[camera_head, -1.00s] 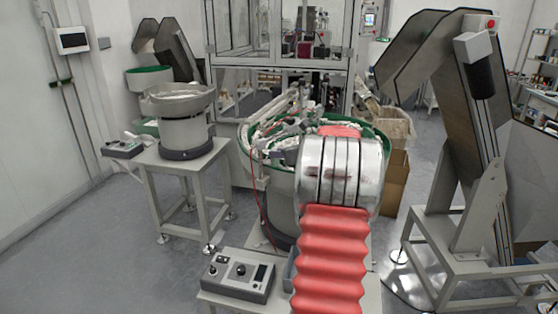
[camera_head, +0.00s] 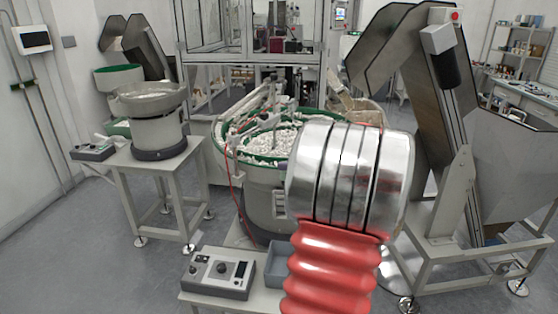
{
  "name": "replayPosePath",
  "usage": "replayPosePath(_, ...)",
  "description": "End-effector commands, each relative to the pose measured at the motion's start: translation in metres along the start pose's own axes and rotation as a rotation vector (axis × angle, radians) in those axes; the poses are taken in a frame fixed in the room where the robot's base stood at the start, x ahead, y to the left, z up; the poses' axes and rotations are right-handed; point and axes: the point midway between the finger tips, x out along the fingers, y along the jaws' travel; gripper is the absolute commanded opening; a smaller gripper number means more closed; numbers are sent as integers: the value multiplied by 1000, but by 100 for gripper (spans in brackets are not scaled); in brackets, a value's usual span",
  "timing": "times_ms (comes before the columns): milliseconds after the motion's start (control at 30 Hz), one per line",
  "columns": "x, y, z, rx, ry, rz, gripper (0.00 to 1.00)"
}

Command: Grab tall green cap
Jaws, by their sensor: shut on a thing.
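I cannot make out a tall green cap in this view. My arm's silver segments and red bellows fill the lower middle of the picture. My gripper does not show; the arm's silver part blocks the view behind it. A large bowl feeder with a green rim (camera_head: 232,152) stands behind and left of my arm. It holds many small white pieces (camera_head: 268,143), and my arm hides its right side.
A control box (camera_head: 218,272) and a blue-grey bin (camera_head: 277,265) sit low in front. A smaller bowl feeder (camera_head: 155,118) stands on a table at left. A tall inclined hopper machine (camera_head: 425,120) stands at right. Grey floor is open at lower left.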

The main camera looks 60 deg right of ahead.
Motion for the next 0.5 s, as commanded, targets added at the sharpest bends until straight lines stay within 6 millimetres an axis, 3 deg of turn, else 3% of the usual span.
replayPosePath(500,-8,0,-3,-1,0,0,10)
